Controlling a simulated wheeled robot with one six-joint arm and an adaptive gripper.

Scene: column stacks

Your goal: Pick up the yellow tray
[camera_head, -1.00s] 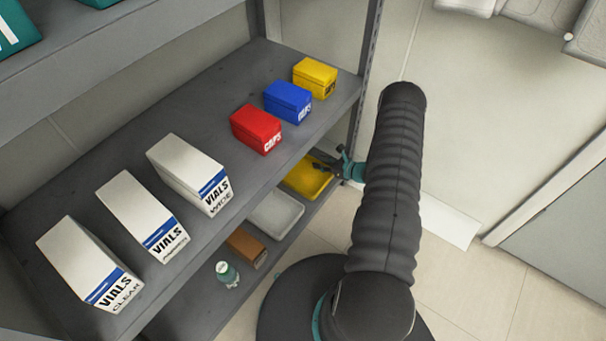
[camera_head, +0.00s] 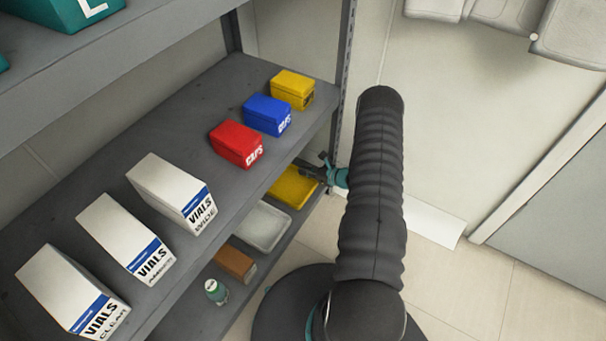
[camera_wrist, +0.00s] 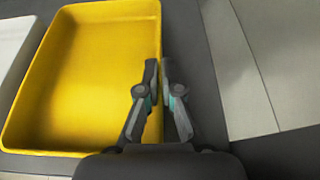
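The yellow tray (camera_head: 293,190) lies on the lower shelf, partly hidden under the upper shelf. In the wrist view the yellow tray (camera_wrist: 85,85) is empty and fills the left half. My gripper (camera_head: 312,170) is at the tray's right end in the head view. In the wrist view my gripper (camera_wrist: 160,68) has one finger inside the tray and one outside. The fingers are close together with the tray's right rim between them, and they look shut on it. The tray looks flat on the shelf.
A white tray (camera_head: 261,226) lies beside the yellow one, then a brown box (camera_head: 234,262) and a small bottle (camera_head: 215,291). The upper shelf (camera_head: 180,115) holds white vial boxes and red, blue and yellow caps boxes. A shelf post (camera_head: 346,60) stands close behind my gripper.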

